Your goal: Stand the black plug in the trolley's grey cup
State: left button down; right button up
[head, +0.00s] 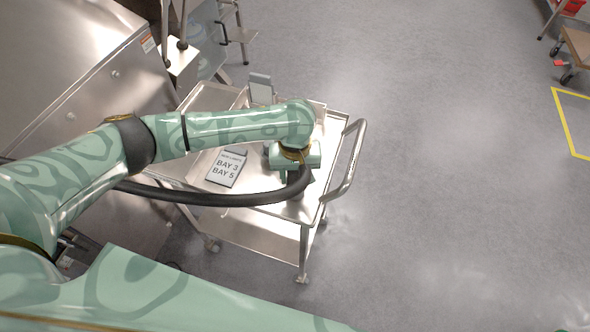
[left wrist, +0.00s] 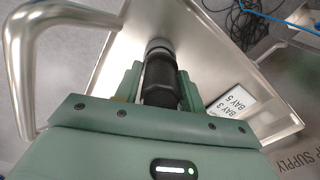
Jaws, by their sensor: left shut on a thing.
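The black plug (left wrist: 160,80) is ribbed and sits between the fingers of my left gripper (left wrist: 159,88) in the left wrist view. My left gripper is shut on it, over the right end of the trolley (head: 258,208). In the head view my left gripper (head: 295,172) points down there, and the thick black cable (head: 215,199) runs to it from the left. A dark grey rounded rim (left wrist: 159,44) shows at the plug's far end. I cannot tell whether it is the grey cup or part of the plug. My right gripper is not in view.
A sign reading BAY 3, BAY 5 (head: 227,168) lies on the trolley top. The trolley's curved handle (head: 350,160) is close on the right. A steel cabinet (head: 80,70) stands to the left. A small grey upright holder (head: 261,88) stands at the trolley's back. Floor to the right is clear.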

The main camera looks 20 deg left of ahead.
pick_arm(q)
jog(key=shift+f, duration=0.95)
jog(key=c, duration=0.8)
grip_release()
jog(key=shift+o, duration=0.2)
notch_tip(320, 180, up, 16)
jog(key=p, duration=0.7)
jog(key=shift+r+p, duration=0.15)
jog(key=shift+p, duration=0.15)
